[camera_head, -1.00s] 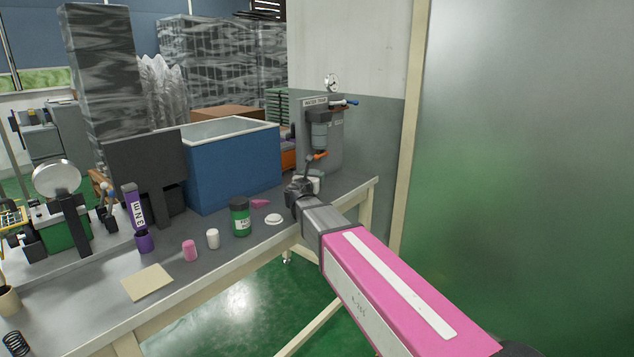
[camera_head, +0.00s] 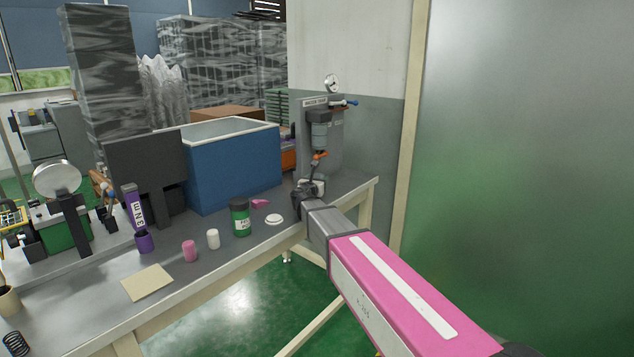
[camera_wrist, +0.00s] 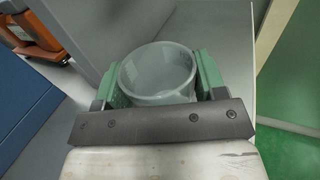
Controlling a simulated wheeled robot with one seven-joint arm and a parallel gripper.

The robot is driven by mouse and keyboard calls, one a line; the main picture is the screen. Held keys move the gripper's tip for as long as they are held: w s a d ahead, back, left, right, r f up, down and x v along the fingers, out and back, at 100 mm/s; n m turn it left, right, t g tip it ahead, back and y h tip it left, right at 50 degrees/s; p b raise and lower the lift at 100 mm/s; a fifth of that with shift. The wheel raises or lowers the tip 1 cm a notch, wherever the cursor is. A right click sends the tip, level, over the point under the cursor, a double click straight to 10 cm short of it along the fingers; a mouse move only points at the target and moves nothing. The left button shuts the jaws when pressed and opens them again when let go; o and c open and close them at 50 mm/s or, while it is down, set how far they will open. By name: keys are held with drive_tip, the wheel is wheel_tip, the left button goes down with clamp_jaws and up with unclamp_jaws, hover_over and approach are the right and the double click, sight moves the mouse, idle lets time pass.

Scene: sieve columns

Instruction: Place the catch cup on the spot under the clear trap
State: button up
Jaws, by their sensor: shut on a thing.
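The catch cup (camera_wrist: 157,72) is a pale, translucent open cup, held upright between the green finger pads of my gripper (camera_wrist: 155,85) in the wrist view. In the head view my gripper (camera_head: 308,190) is at the far right end of the bench, with a pale bit of the cup (camera_head: 319,186) showing past it. The clear trap (camera_head: 320,134) hangs on a grey panel (camera_head: 337,150) above and slightly behind my gripper. The spot under the trap is hidden or cannot be made out. I cannot tell whether the cup touches the bench.
An orange-handled valve (camera_head: 319,155) hangs just above my gripper. A blue bin (camera_head: 232,165) stands to the left.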

drive_tip(key=shift+f, duration=0.1)
drive_tip(key=o, duration=1)
